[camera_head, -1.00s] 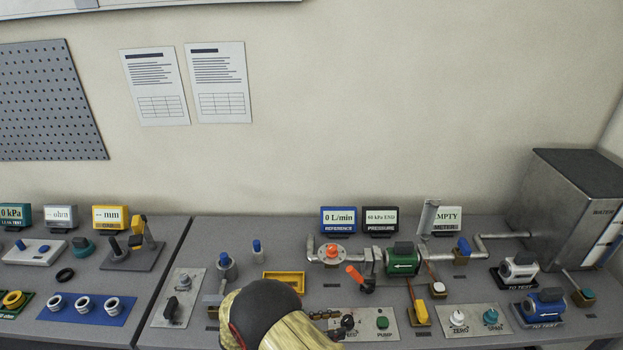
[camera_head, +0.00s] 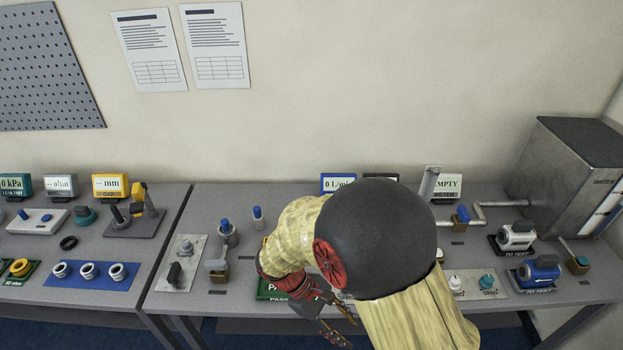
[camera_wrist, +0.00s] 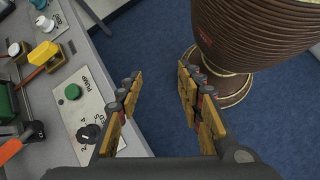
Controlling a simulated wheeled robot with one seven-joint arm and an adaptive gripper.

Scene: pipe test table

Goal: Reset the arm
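My gripper (camera_head: 338,318) hangs at the front edge of the pipe test table (camera_head: 215,305) in the head view, with my arm bent above it. In the wrist view my gripper (camera_wrist: 158,100) has its two fingers spread wide apart with nothing between them. Blue floor shows between and beyond the fingers. My arm hides the middle of the table in the head view, including most of the pipe run.
The pump panel (camera_wrist: 88,110) with a green button (camera_wrist: 73,91) and black knob (camera_wrist: 88,133) lies left of my fingers. My ribbed column stands at right in the wrist view.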

